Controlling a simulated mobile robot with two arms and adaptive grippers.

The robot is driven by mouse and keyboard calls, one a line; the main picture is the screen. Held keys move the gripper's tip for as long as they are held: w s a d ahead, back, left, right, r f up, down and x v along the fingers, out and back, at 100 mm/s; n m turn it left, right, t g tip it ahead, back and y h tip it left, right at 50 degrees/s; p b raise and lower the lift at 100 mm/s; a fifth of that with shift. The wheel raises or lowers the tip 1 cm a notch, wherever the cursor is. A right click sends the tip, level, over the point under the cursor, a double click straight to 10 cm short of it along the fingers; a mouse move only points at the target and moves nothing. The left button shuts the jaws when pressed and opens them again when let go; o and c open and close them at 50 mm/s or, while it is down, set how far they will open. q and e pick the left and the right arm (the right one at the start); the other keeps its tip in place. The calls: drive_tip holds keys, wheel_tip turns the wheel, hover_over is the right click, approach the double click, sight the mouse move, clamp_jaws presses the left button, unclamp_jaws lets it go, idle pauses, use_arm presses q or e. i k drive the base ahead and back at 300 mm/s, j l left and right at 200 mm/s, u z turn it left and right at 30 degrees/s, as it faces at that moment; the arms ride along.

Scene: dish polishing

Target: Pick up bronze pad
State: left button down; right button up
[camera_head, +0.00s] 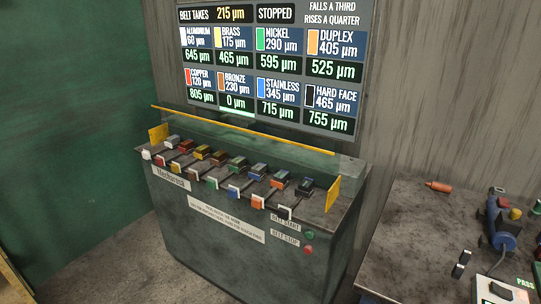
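Several small dark pads with coloured tags stand in a slanted row on top of the green-grey machine (245,265). The brownish pad (219,157), fourth from the left, looks like the bronze pad, but its label is too small to read. It sits in the row between its neighbours. A darker orange tag (257,201) also shows farther right along the front. On the wall board (270,65), the bronze entry reads 230 µm with 0 µm under it and a light line below. Neither of my grippers can be made out.
A yellow-edged clear guard (240,131) stands behind the pads, with yellow plates at both ends. Green (310,232) and red (309,250) belt buttons are on the front. A side bench (410,235) at right carries a blue tool (500,230) and an orange item (439,186).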

sight(220, 156)
drive_tip(key=i+j+z, duration=0.25)
drive_tip(key=z, duration=0.15)
drive_tip(key=i+j+z, duration=0.2)
drive_tip(key=j+z, duration=0.2)
drive_tip(key=i+j+z, duration=0.15)
drive_tip(key=j+z, duration=0.3)
